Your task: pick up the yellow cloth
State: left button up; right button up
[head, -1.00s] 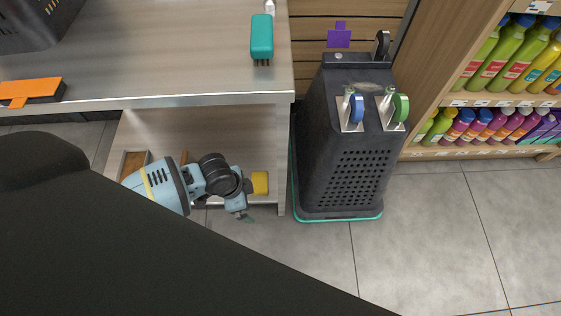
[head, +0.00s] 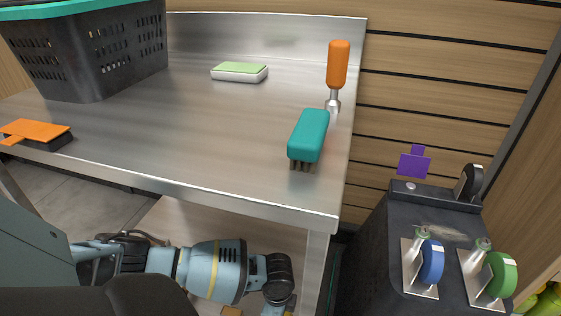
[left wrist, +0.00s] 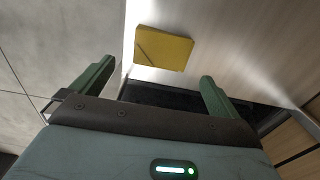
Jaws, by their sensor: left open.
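The yellow cloth (left wrist: 163,48) shows in the left wrist view as a flat, folded square on a pale surface, just beyond my fingertips. My left gripper (left wrist: 156,74) is open, one green finger on each side of the picture, with nothing between them. In the head view my left arm reaches under the steel counter (head: 180,160) to the lower shelf (head: 185,222); its gripper end is at the bottom edge and mostly cut off. My right gripper is not in view.
On the counter are a dark basket (head: 95,58), an orange brush (head: 38,131), a green-and-white sponge (head: 240,71), an orange-handled scraper (head: 337,65) and a teal brush (head: 309,135). A dark bin (head: 372,250) with blue and green hooked items stands right of the counter.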

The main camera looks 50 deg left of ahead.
pick_arm(q)
notch_tip(320, 180, down, 2)
jog(key=shift+f+b, duration=0.1)
jog(key=shift+b, duration=0.35)
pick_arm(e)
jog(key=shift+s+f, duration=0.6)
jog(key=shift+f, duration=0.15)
pick_arm(q)
jog(key=shift+f+b, duration=0.35)
jog(key=shift+f, duration=0.15)
notch_tip(320, 180, down, 4)
jog(key=b, duration=0.3)
jog(key=shift+w+a, duration=0.1)
jog(key=shift+f, duration=0.1)
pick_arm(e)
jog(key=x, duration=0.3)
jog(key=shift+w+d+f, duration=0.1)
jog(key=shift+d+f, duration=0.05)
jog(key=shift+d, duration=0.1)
pick_arm(q)
jog(key=shift+c, duration=0.4)
